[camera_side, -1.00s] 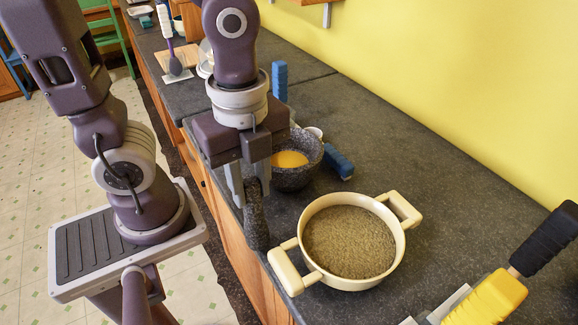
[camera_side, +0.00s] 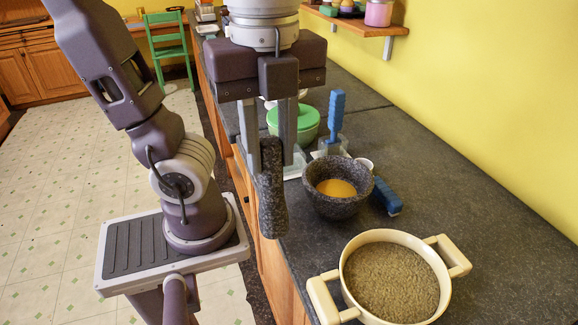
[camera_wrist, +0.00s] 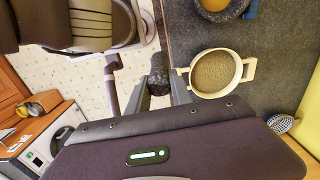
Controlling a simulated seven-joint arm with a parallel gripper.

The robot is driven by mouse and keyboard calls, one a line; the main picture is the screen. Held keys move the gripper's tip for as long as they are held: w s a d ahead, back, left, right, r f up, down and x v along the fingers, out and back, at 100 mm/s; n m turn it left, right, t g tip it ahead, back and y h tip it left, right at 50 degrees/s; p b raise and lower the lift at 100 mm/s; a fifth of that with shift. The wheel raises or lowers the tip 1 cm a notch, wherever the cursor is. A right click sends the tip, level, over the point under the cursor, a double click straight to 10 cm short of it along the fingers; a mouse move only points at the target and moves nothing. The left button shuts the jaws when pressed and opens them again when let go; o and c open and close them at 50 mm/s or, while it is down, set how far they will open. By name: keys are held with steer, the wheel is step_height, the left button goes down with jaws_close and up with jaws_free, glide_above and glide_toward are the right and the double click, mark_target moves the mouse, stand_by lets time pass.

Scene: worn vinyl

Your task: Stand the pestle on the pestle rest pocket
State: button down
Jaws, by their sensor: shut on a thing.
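My gripper (camera_side: 270,155) is shut on the pestle (camera_side: 273,200), a dark speckled stone rod that hangs upright from the fingers. In the side view it appears in front of the counter's left edge, clear of any surface. The wrist view shows the pestle's end (camera_wrist: 158,83) between the fingers, beside the counter edge with the floor behind. The dark stone mortar (camera_side: 325,202), with orange contents, stands on the counter to the right, apart from the pestle. I cannot clearly make out the pestle rest pocket; my gripper hides part of the counter behind it.
A cream two-handled pot (camera_side: 351,300) of grain stands at the front right. A blue brush (camera_side: 387,196) lies right of the mortar. Behind are a blue-handled tool (camera_side: 337,112) standing in a clear holder and a green-lidded bowl (camera_side: 304,116). The right of the counter is bare.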

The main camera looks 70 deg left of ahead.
step_height(320, 180, up, 2)
steer(key=w+a+r+n, duration=0.1)
steer(key=w+a+n, duration=0.8)
steer(key=w+a, duration=0.25)
steer(key=w+a+f+n, duration=0.15)
steer(key=a+n, duration=0.75)
steer(key=a, duration=0.9)
step_height(320, 180, down, 15)
steer(key=shift+w+r, duration=0.2)
steer(key=shift+w, duration=0.05)
steer(key=shift+d+f, duration=0.1)
steer(key=c, duration=1.1)
jaws_free()
steer(key=shift+c, duration=0.2)
